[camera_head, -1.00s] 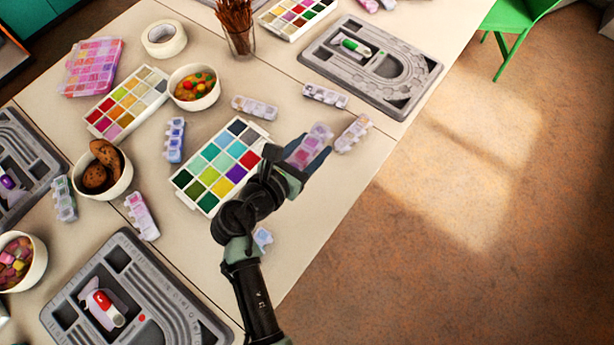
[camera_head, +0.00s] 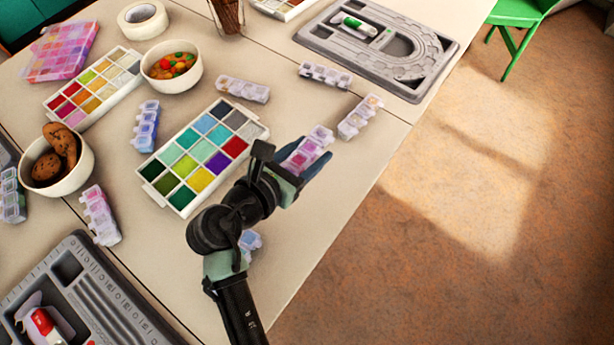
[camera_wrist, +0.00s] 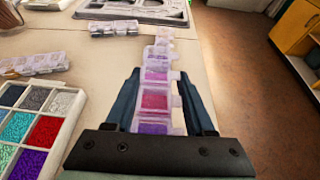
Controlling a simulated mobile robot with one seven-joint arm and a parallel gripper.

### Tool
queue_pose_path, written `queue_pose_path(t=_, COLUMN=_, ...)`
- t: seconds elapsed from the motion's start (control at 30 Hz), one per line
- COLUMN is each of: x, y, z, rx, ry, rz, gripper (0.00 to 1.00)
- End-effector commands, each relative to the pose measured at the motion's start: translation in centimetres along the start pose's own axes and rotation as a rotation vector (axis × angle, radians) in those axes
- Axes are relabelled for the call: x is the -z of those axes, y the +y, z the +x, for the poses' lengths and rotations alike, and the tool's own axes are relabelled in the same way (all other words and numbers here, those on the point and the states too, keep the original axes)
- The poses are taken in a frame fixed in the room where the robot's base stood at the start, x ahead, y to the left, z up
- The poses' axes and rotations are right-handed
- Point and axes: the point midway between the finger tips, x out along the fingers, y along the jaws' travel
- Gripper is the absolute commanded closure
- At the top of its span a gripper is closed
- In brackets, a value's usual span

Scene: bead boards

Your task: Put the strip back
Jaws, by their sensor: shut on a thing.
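My gripper (camera_wrist: 160,100) is shut on a clear bead strip (camera_wrist: 156,78) with pink and purple compartments. In the head view my gripper (camera_head: 301,165) holds this strip (camera_head: 308,147) near the table's right edge, beside a bead tray. Several similar strips lie on the table: one with pale and orange beads (camera_head: 360,117), one at the upper right (camera_head: 325,75), one near the bowl (camera_head: 242,89), a blue one (camera_head: 146,127), a pink one (camera_head: 101,215) and a green one (camera_head: 12,196). Another (camera_head: 249,243) is partly hidden behind my arm.
A white bead tray (camera_head: 158,158) lies left of my gripper; another (camera_head: 53,105) is at the upper left. A pink case (camera_head: 62,50) holds colored compartments. Grey bead boards lie at the top right (camera_head: 310,40) and bottom left (camera_head: 120,300). Bowls hold candies (camera_head: 150,75) and cookies (camera_head: 80,182).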

Motion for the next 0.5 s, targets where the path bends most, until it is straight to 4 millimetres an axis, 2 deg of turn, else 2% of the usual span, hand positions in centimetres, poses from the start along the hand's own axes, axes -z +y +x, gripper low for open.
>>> queue_pose_path(t=0.03, x=1.4, y=0.0, z=0.6, rx=0.001, ry=0.001, rz=-0.004, gripper=0.99)
queue_pose_path(t=0.1, x=2.4, y=-0.1, z=1.0, rx=0.002, ry=0.000, rz=-0.003, gripper=0.99)
queue_pose_path(t=0.33, x=4.0, y=-0.1, z=1.7, rx=0.001, ry=0.000, rz=-0.001, gripper=0.99)
queue_pose_path(t=0.5, x=6.3, y=-0.1, z=2.7, rx=0.001, ry=-0.001, rz=-0.001, gripper=0.99)
